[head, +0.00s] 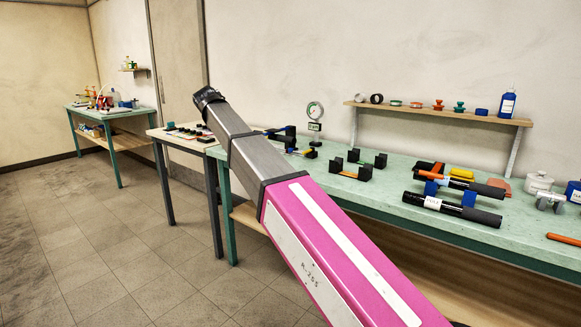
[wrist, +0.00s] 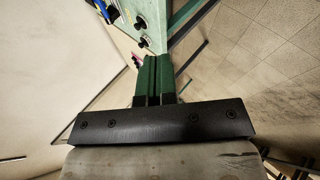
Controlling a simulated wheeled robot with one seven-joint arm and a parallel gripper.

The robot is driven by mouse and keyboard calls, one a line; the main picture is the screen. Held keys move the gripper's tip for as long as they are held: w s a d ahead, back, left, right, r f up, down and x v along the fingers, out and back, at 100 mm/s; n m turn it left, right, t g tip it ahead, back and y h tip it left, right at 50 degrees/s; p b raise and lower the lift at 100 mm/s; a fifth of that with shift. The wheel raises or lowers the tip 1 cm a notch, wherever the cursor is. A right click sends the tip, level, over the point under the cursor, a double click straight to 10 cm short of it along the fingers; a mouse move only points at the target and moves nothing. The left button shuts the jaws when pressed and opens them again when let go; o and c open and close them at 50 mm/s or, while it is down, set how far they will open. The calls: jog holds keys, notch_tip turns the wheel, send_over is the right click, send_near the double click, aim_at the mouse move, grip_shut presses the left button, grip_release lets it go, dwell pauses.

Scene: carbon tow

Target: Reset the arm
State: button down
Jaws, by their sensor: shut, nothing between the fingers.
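My gripper (wrist: 154,76) shows in the wrist view as two green fingers pressed together, pointing up the picture from a black mount, with nothing between them. In the head view my pink and grey arm (head: 320,250) stretches up and to the left from the lower right, in front of the green workbench (head: 400,208). It ends at a dark joint beside the door; my fingers cannot be made out there. In the wrist view the fingertips overlap the edge of a pale green top, and I cannot tell how far apart they are.
The workbench holds black tubes (head: 451,208), a white jar (head: 538,182) and black holders (head: 350,173). A wall shelf (head: 440,114) carries small parts and a blue bottle (head: 507,103). A smaller table (head: 165,135) and a far green table (head: 110,115) stand left. The tiled floor at lower left is clear.

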jog(key=s+d+f+m+g, duration=0.2)
jog(key=s+d+f+m, duration=0.1)
jog(key=d+f, duration=1.05)
jog(key=s+d+f+m+g, duration=0.2)
jog(key=d+f, duration=0.9)
jog(key=f, duration=0.5)
jog(key=s+d+f+m+g+y, duration=0.2)
jog(key=s+d+f+m+g, duration=0.3)
jog(key=s+d+f, duration=1.4)
jog(key=s+f+m, duration=0.2)
jog(key=s+m, duration=0.1)
jog(key=shift+d, duration=0.25)
